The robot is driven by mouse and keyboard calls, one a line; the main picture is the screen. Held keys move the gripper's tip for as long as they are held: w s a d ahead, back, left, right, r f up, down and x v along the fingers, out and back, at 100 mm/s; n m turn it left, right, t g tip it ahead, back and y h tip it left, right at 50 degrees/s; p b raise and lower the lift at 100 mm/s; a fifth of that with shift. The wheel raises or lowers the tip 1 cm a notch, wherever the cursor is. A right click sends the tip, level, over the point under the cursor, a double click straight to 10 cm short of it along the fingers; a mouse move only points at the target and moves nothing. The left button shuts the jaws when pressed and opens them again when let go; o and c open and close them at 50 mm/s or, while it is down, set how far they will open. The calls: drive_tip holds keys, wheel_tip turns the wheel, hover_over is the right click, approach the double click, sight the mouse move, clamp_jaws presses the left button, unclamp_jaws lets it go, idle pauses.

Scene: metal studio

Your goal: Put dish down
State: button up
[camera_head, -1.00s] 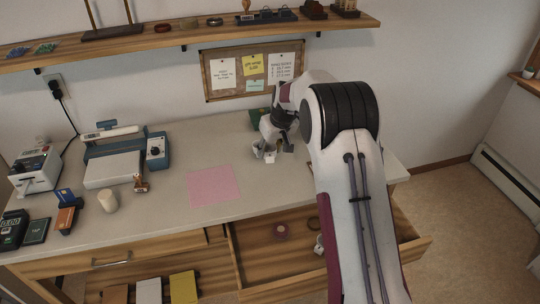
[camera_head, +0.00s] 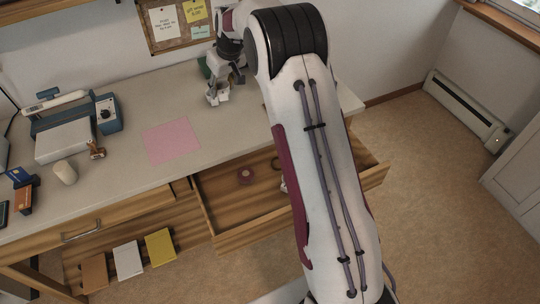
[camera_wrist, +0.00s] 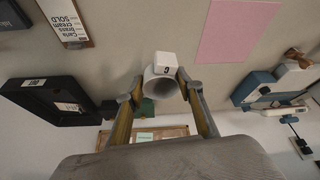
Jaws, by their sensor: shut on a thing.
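A small white dish (camera_wrist: 162,78) with a round, cup-like opening and a dark mark on its side is between my fingertips in the wrist view. My gripper (camera_wrist: 160,88) is shut on it, one finger at each side. In the head view my gripper (camera_head: 218,96) is over the back right part of the workbench (camera_head: 120,190), behind and right of a pink sheet (camera_head: 171,140). The white dish (camera_head: 221,95) shows small at its tip. I cannot tell whether the dish touches the bench.
An open drawer (camera_head: 225,238) with a pink round item (camera_head: 245,176) juts out below the bench front. A blue-grey device (camera_head: 107,113) and a cream cylinder (camera_head: 65,172) stand at left. A black frame-like tray (camera_wrist: 55,100) and a clipboard (camera_wrist: 66,22) lie near my gripper.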

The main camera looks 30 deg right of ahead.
drive_tip(key=shift+s+d+r, duration=0.1)
drive_tip(key=shift+d+r, duration=0.1)
drive_tip(key=shift+r, duration=0.25)
drive_tip(key=shift+s+d+r, duration=0.1)
drive_tip(key=shift+d+r, duration=0.1)
drive_tip(key=shift+r, duration=0.25)
drive_tip(key=s+d+n, duration=0.2)
drive_tip(key=s+d, duration=2.4)
drive_tip(key=s, duration=0.1)
wheel_tip(320, 180, down, 20)
drive_tip(key=shift+w+a+y, duration=0.15)
drive_tip(key=shift+w+y, duration=0.1)
drive_tip(key=shift+y, duration=0.05)
drive_tip(key=shift+r, duration=0.1)
drive_tip(key=shift+f, duration=3.1)
drive_tip(key=shift+f, duration=1.9)
